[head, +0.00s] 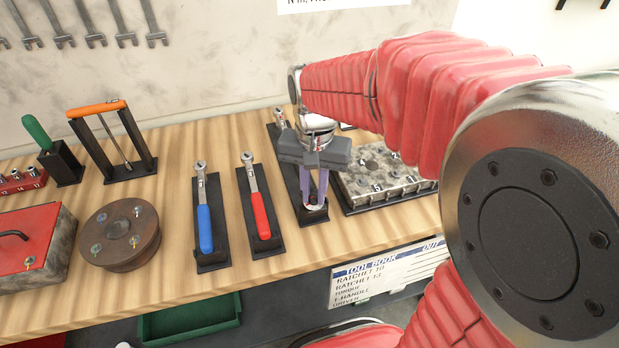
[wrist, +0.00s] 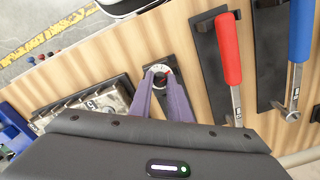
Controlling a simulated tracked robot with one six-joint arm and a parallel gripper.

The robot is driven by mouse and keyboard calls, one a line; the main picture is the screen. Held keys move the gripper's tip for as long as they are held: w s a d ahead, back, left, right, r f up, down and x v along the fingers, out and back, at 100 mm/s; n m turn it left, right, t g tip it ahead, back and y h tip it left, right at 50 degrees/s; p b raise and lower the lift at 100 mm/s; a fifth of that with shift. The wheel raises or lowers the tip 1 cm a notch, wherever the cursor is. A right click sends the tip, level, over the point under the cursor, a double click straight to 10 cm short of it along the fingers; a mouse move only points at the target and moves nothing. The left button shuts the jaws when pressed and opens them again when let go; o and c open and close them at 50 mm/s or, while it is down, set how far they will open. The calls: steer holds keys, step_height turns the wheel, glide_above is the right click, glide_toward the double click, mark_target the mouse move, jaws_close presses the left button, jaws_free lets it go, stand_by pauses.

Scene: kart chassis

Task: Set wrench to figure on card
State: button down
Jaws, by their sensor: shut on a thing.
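The wrench lies in a long black holder (head: 305,190) on the wooden bench; its metal head (head: 280,114) shows at the far end. Its near end carries a round dial (wrist: 161,69) with a white scale ring and a red mark; the figures are too small to read. My gripper (head: 315,203) points down over this end, its purple fingers shut on the dial; they also show in the wrist view (wrist: 160,82). My gripper hides the middle of the wrench. A white card (head: 345,4) on the back wall shows only a cut-off line with "N m"; its figure is out of view.
A red-handled ratchet (head: 261,215) and a blue-handled ratchet (head: 205,228) lie in black holders to the left. A metal block (head: 385,180) sits close on the right. A tool book sheet (head: 385,280) hangs at the bench front. A round brown hub (head: 120,235) stands further left.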

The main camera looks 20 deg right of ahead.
steer(key=c, duration=1.6)
jaws_free()
steer(key=shift+c, duration=0.2)
step_height(320, 180, up, 14)
steer(key=shift+w+f, duration=0.1)
steer(key=shift+f, duration=0.05)
steer(key=n+t, duration=0.2)
steer(key=n, duration=0.2)
glide_above(317, 209)
step_height(317, 209, down, 4)
steer(key=f, duration=0.1)
steer(key=s+f+n+t, duration=0.1)
steer(key=s+n+t, duration=0.1)
steer(key=s, duration=0.7)
steer(key=shift+s+d+t, duration=0.2)
steer(key=shift+s+t, duration=0.1)
steer(key=shift+t, duration=0.5)
